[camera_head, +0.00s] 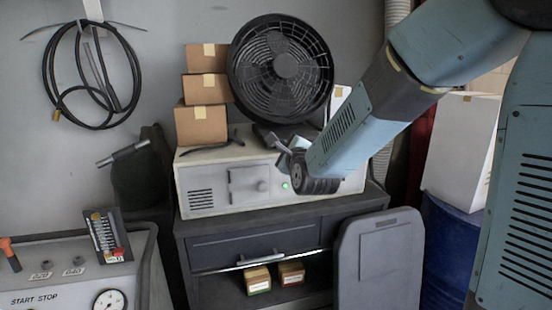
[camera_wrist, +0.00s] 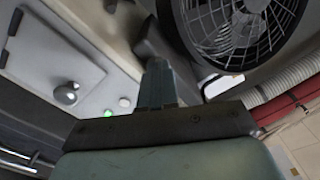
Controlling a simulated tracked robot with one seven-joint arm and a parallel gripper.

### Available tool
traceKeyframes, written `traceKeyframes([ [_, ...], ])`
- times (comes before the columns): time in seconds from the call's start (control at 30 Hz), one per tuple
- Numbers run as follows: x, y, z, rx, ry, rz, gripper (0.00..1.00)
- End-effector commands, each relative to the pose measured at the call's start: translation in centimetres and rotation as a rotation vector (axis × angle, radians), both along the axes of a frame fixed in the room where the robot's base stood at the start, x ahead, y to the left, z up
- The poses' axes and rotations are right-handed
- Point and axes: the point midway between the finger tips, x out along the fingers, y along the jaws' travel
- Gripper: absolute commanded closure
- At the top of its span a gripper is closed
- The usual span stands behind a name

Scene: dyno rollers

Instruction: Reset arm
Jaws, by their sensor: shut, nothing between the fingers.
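My arm reaches in from the upper right in the head view, and my gripper (camera_head: 284,158) is at its lower left end. It is in front of the white cabinet unit (camera_head: 207,188), just below the black fan (camera_head: 285,70). In the wrist view my gripper (camera_wrist: 156,72) shows as one narrow closed shape pointing up toward the unit and fan. Nothing shows between the fingers. Whether the fingertips touch the unit cannot be told.
Cardboard boxes (camera_head: 202,125) are stacked left of the fan. The unit stands on a dark drawer cabinet (camera_head: 240,248) with two small boxes on its shelf. A grey panel (camera_head: 381,265) leans at its right. A blue barrel (camera_head: 449,240) carries a white box (camera_head: 460,150). A control console (camera_head: 145,270) is at left.

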Motion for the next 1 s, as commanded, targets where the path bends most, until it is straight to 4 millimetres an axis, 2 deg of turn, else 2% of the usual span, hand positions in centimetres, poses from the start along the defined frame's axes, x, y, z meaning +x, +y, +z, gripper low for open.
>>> traceKeyframes([
  [0.17, -0.8, -1.4, 0.4, -0.145, 0.022, -0.002, 1.00],
  [0.27, -2.0, -3.0, 0.7, -0.329, 0.053, 0.006, 1.00],
  [0.47, -5.8, -7.2, 0.6, -0.746, 0.142, 0.069, 1.00],
  [0.77, -14.1, -13.7, 0.0, -1.306, 0.277, 0.289, 1.00],
  [1.0, -22.6, -18.2, -0.9, -1.658, 0.354, 0.583, 1.00],
])
